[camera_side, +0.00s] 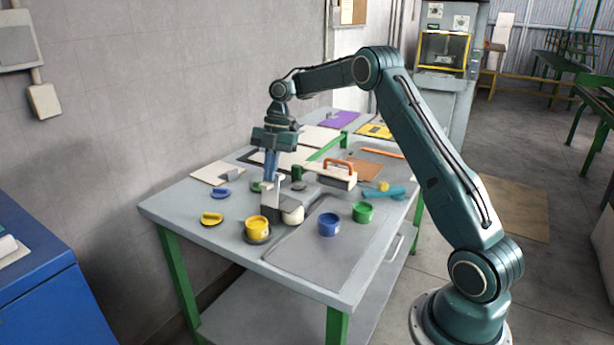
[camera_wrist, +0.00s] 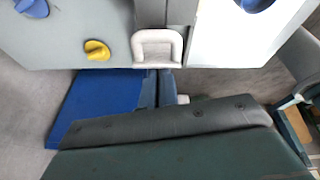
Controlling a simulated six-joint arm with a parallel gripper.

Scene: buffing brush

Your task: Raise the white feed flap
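A small grey machine (camera_side: 283,207) with a pale round part stands near the front of the bench. A pale upright piece (camera_side: 271,181) shows at its top, just below my gripper (camera_side: 271,178). I cannot tell which part is the white feed flap. In the wrist view a white U-shaped handle (camera_wrist: 157,35) lies just beyond the fingertips of my gripper (camera_wrist: 159,72), beside a white panel (camera_wrist: 222,35). The blue-grey fingers point down and look close together. Whether they touch the handle or hold anything is hidden.
A white block with an orange handle (camera_side: 337,171) stands close on the right. Yellow (camera_side: 257,227), blue (camera_side: 328,225) and green (camera_side: 363,213) pots stand around the machine. A yellow knob-like piece (camera_side: 212,218) lies at the left.

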